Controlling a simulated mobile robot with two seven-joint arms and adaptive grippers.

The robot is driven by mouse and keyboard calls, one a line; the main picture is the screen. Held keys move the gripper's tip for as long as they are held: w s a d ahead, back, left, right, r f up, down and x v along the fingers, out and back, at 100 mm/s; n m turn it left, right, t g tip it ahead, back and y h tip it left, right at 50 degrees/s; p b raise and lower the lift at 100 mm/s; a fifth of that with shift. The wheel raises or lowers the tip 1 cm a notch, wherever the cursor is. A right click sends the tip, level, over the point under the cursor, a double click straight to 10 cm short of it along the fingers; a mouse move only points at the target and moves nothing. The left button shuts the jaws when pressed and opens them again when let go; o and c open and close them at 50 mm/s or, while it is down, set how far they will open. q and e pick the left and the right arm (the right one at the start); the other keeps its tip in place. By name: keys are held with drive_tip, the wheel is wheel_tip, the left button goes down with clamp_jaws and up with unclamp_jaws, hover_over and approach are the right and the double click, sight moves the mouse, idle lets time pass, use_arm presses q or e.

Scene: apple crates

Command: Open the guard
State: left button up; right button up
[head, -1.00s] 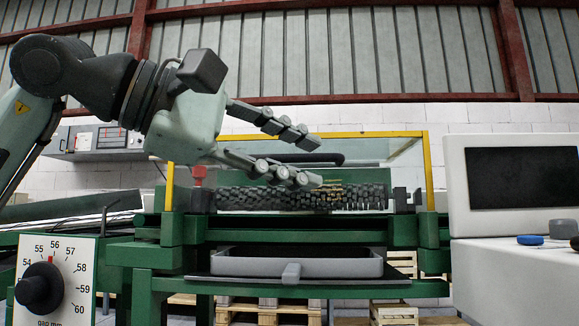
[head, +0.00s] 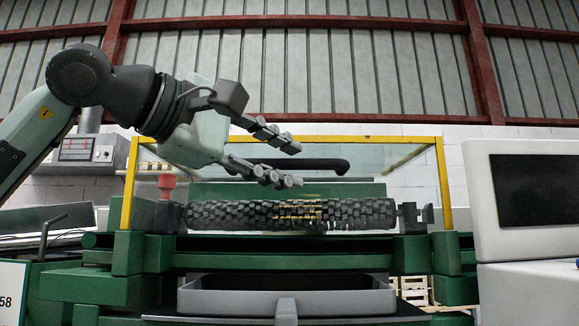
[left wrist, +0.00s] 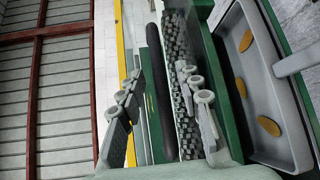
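The guard (head: 127,190) is a clear panel in a yellow frame, standing upright over a dark studded roller (head: 230,214). A black handle bar (head: 325,166) runs across its front. In the left wrist view the handle (left wrist: 158,95) appears as a long dark bar between my fingers, and the yellow frame (left wrist: 121,45) stands beside it. My left gripper (head: 292,165) is open and empty, with its fingers pointing right, one above and one below the handle's level. It overlaps the handle's left part in the picture; I cannot tell whether they touch. My right gripper is out of view.
A grey tray (head: 230,303) sits below the roller; the left wrist view shows several orange-brown ovals in it. A red knob (head: 166,183) stands at the roller's left end. A white cabinet with a dark screen (head: 535,190) stands at the right.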

use_arm(q)
drive_tip(key=shift+x, duration=0.8)
clamp_jaws()
